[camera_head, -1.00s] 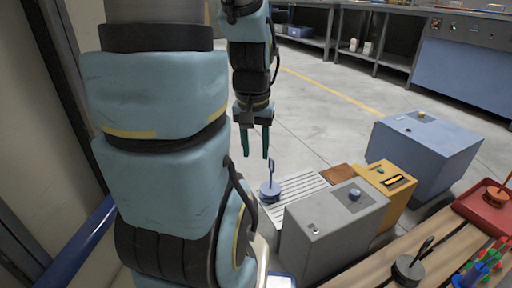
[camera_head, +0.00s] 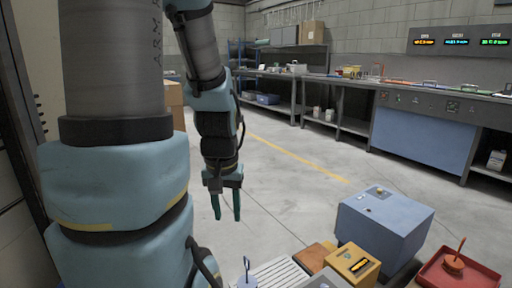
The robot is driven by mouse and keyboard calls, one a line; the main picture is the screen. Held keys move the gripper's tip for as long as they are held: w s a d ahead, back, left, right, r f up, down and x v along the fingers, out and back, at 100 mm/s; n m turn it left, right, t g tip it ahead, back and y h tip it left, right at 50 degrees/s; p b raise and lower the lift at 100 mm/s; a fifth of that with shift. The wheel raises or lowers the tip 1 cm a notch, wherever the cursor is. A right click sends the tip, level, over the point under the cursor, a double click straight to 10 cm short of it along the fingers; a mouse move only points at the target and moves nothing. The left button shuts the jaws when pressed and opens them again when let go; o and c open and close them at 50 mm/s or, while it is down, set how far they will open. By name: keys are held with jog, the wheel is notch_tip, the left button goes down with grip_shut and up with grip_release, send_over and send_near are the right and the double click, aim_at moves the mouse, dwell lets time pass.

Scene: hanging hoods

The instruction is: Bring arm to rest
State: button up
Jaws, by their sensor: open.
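My gripper (camera_head: 227,205) hangs from my arm near the middle of the camera view, its two green fingers pointing down. The fingers are apart with nothing between them. It is over the bare floor, above and to the left of the white slatted rack (camera_head: 277,272). A blue-grey piece with an upright handle (camera_head: 247,280) stands at the rack's left end, at the bottom edge of the picture. My blue arm fills the left side and hides what is behind it.
A blue box (camera_head: 385,225), a yellow box (camera_head: 352,262) with a display and a red tray (camera_head: 440,275) holding an orange handled piece (camera_head: 453,262) are at lower right. A long workbench (camera_head: 420,92) runs along the back. The grey floor (camera_head: 290,185) between is clear.

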notch_tip(320, 180, up, 18)
jog(key=p, duration=1.5)
jog(key=shift+p, duration=0.35)
jog(key=shift+r, duration=0.1)
